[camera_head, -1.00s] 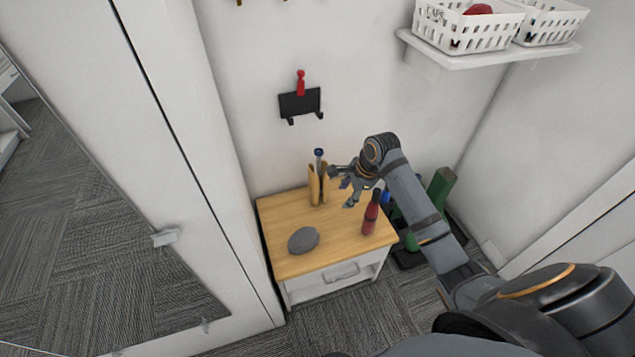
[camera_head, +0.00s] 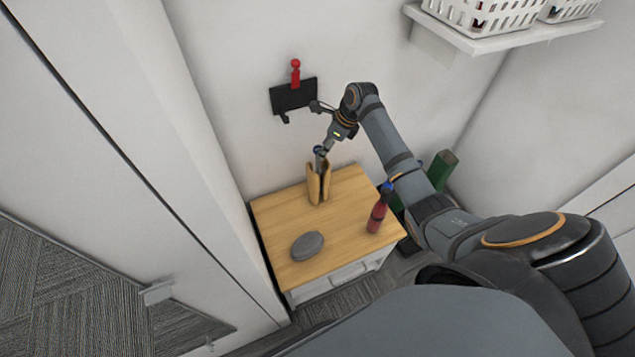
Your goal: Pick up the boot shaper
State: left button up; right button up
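The boot shaper (camera_head: 318,184) is a tan wooden form, split down the middle, with a metal stem and a dark blue knob on top. It stands upright near the back edge of the wooden table top. My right gripper (camera_head: 319,130) is beside and above its knob, with its fingers spread apart. The lower finger overlaps the knob in the picture; I cannot tell whether it touches. Nothing shows between the fingers. My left gripper is not in view.
On the wooden table (camera_head: 345,221) are a grey oval object (camera_head: 307,246) and a red bottle (camera_head: 377,213). A black wall holder (camera_head: 293,97) with a red item (camera_head: 295,73) hangs behind. A shelf with white baskets (camera_head: 485,14) is at upper right. A green object (camera_head: 441,169) stands right of the table.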

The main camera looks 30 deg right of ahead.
aim_at(319, 162)
jog(key=shift+a+f, duration=0.15)
jog(key=x, duration=0.5)
jog(key=shift+s+a+b, duration=0.1)
jog(key=shift+a+b, duration=0.1)
jog(key=shift+b, duration=0.15)
jog(key=shift+s, duration=0.1)
jog(key=shift+c, duration=0.4)
grip_shut()
